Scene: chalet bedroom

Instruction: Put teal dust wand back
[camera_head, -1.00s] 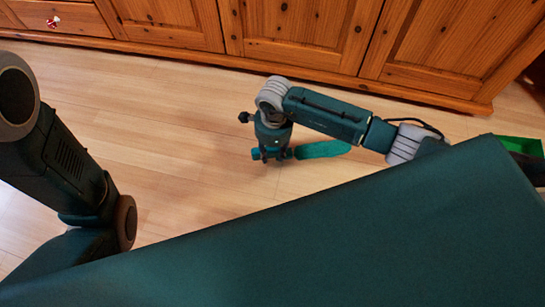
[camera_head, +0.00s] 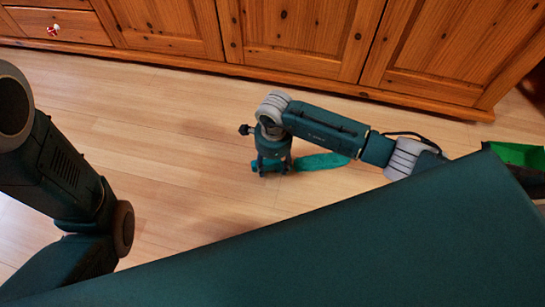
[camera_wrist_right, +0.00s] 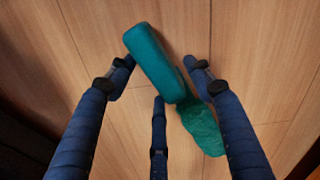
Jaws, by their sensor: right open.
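The teal dust wand (camera_head: 322,160) lies on the wooden floor under my right gripper (camera_head: 272,165). In the right wrist view, its thick handle (camera_wrist_right: 153,58) lies between the fingertips of the open right gripper (camera_wrist_right: 159,72). Its fluffy teal head (camera_wrist_right: 202,126) points toward the lower right of that view, past the middle finger and beside the right finger. The fingers are spread around the handle, and I cannot tell whether any touches it. Part of the wand is hidden by the gripper in the head view. My left arm shows at the left, but its gripper is out of view.
A wooden cabinet (camera_head: 290,40) runs along the back. A green container (camera_head: 515,153) stands at the right, partly hidden by my teal body. The floor (camera_head: 170,140) between my left arm and the right gripper is clear.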

